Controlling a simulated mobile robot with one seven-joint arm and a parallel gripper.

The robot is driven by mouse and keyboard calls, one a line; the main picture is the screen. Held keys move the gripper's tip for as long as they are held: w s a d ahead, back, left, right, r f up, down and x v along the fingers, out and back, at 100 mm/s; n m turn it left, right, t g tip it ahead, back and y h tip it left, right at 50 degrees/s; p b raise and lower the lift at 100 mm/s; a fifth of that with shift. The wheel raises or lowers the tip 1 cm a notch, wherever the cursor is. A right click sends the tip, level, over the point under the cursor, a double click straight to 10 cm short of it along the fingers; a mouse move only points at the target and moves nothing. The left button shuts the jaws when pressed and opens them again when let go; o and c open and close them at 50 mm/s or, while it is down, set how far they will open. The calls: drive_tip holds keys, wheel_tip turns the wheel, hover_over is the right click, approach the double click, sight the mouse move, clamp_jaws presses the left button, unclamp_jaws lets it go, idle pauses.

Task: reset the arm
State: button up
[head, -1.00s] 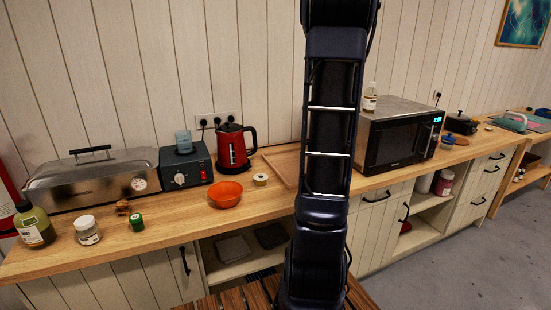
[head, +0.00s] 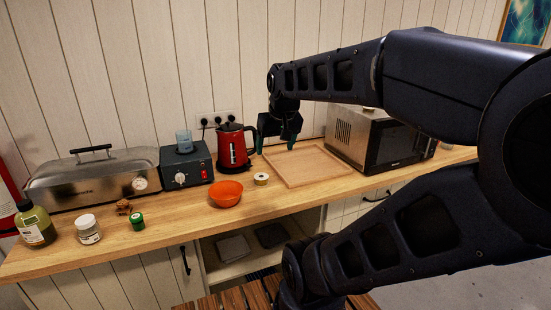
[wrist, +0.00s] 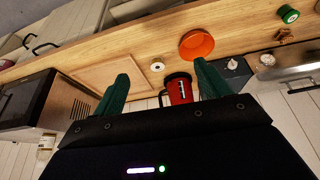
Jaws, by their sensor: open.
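My arm reaches in from the right in the head view and bends over the counter. My gripper (head: 279,143) hangs above the back of the counter, between the red kettle (head: 234,146) and the microwave (head: 376,138). Its two green fingers are apart with nothing between them. In the wrist view my gripper (wrist: 160,85) shows both fingers spread, with the kettle (wrist: 178,90) beyond them near the right finger.
A wooden tray (head: 307,166) lies empty on the counter. An orange bowl (head: 226,193), a small round container (head: 261,179), a dark appliance with a glass (head: 186,167) and a steel warmer (head: 93,179) stand to the left. Jars stand near the front edge.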

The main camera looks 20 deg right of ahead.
drive_tip(key=s+f, duration=0.1)
drive_tip(key=s+a+f, duration=0.1)
drive_tip(key=shift+s+a+f, duration=0.1)
drive_tip(key=shift+s+f, duration=0.3)
